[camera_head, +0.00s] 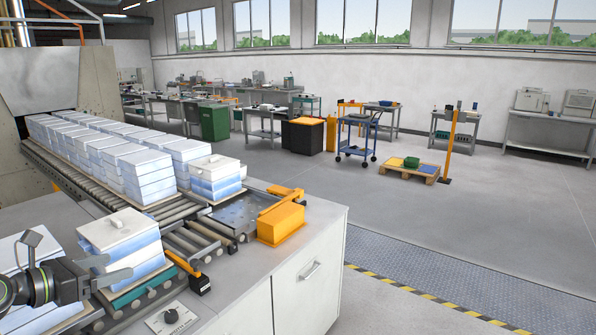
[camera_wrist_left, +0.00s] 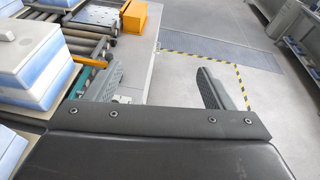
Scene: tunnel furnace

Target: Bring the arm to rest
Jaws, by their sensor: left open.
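My left arm (camera_head: 40,285) comes in at the lower left in the head view. Its gripper (camera_head: 118,268) is in front of a stack of blue-white blocks topped by a white lidded box (camera_head: 115,230); I cannot tell whether they touch. In the left wrist view the gripper (camera_wrist_left: 160,86) shows two grey fingers spread wide, with nothing between them but the cabinet edge and floor beyond. The same kind of stack (camera_wrist_left: 28,60) stands left of the fingers there. My right gripper is in neither view.
A roller conveyor (camera_head: 180,215) carries several stacks of pale blocks from the furnace mouth (camera_head: 40,75). A yellow block (camera_head: 281,223) sits on the white cabinet (camera_head: 310,285). A control knob panel (camera_head: 171,318) lies close to the gripper. Floor (camera_head: 470,220) on the right is mostly clear.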

